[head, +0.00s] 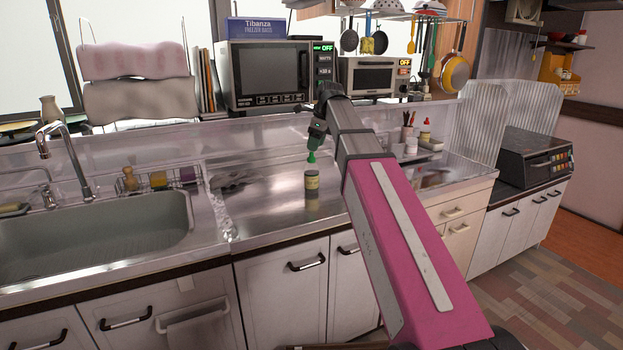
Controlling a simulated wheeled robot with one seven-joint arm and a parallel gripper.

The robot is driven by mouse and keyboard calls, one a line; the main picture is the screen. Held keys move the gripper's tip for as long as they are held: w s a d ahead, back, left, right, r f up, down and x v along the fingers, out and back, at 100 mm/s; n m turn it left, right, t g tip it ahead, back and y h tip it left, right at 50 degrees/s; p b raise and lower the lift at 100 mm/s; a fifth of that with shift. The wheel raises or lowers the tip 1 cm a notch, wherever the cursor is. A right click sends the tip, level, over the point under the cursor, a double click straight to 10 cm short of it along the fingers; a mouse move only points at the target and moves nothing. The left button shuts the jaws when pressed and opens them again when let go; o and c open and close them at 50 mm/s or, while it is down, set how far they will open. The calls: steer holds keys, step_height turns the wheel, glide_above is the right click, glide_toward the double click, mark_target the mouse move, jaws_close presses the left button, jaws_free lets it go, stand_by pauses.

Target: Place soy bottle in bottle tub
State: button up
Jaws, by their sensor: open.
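The soy bottle (312,184), dark with a pale label and a green cap, stands upright on the steel counter right of the sink. My gripper (316,143) is just above the green cap, seen small and end-on behind my pink arm. It is open, and nothing shows in it. A gap between the fingers and the cap is hard to judge. A light tub (431,145) stands at the back right of the counter, with a red-capped bottle (425,130) at it; my arm hides the counter in front of it.
The sink (95,235) lies left, with a wire rack of sponges (160,180) at its back edge. A microwave (270,75) and a toaster oven (375,77) stand on the ledge behind. A utensil cup (408,127) is beside the tub.

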mark_target(311, 154)
steer(key=x, duration=0.5)
steer(key=shift+w+a, duration=0.1)
steer(key=shift+r, duration=0.1)
jaws_close()
